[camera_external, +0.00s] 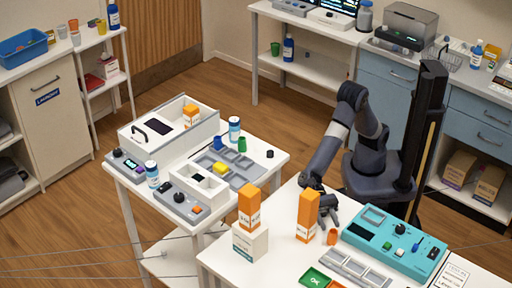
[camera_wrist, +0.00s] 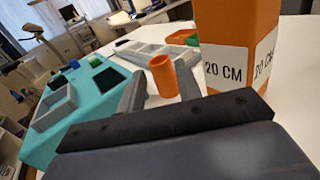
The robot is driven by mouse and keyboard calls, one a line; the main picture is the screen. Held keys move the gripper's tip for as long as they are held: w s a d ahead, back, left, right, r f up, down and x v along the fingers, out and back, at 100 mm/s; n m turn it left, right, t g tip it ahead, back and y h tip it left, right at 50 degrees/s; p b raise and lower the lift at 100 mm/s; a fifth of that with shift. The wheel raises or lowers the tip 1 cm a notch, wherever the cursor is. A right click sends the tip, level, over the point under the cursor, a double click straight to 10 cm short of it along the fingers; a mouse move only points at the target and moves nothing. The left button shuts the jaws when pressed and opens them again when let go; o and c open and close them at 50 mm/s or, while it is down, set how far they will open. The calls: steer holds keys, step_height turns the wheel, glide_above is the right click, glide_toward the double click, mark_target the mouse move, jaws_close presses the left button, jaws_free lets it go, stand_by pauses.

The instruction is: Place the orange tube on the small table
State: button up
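The orange tube (camera_external: 332,237) is a small open-topped cylinder standing upright on the front white table (camera_external: 225,262). In the wrist view the tube (camera_wrist: 163,76) shows in the gap between my two fingers. My gripper (camera_external: 326,222) is low over this table, close to the tube. It also shows in the wrist view (camera_wrist: 160,88), with its fingers apart and nothing held. I cannot tell how deep the tube sits between the fingers. Another white table (camera_external: 272,158) stands to the left, crowded with devices and trays. I cannot tell which is the small table.
A tall orange box (camera_external: 307,216) marked 20 CM stands right beside my gripper, also large in the wrist view (camera_wrist: 240,45). Another orange box (camera_external: 249,207) stands on a white block (camera_external: 250,242). A teal device (camera_external: 395,243) lies right; a grey tray (camera_external: 354,268) lies in front.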

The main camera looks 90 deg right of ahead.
mark_target(332, 229)
steer(key=shift+s+a, duration=0.15)
steer(key=shift+a, duration=0.65)
steer(key=shift+s+a, duration=0.1)
steer(key=shift+a, duration=0.65)
steer(key=shift+c, duration=0.3)
steer(key=c, duration=0.6)
